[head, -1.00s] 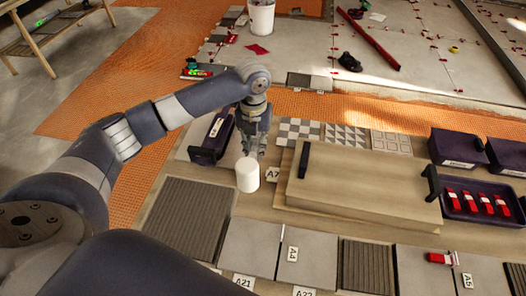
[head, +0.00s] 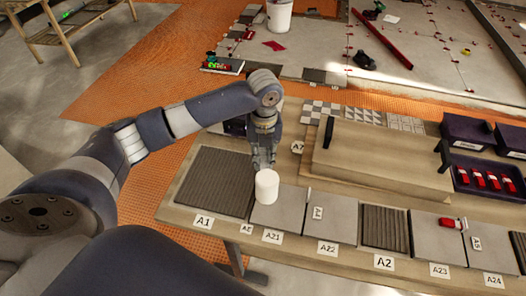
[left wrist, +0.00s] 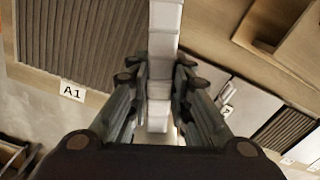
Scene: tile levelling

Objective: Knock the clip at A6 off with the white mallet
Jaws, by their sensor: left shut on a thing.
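The white mallet (head: 266,187) shows as a white cylindrical head just under my left gripper (head: 261,163), over the bench's front edge near the A21 tile. In the left wrist view my left gripper (left wrist: 158,78) is shut on the mallet's pale shaft (left wrist: 163,50). A red clip (head: 452,223) sits on the front row at the right, at the seam between the A23 and A24 tiles. A small sideways label (head: 477,243) is beside it; I cannot read it surely. The mallet is well left of this clip. My right gripper is not in view.
A large wooden box (head: 375,160) with dark handles stands behind the front tiles. A dark tray (head: 488,180) of red pieces is at the right. Ribbed tiles (head: 210,182) and plain tiles line the front edge. The orange floor lies behind.

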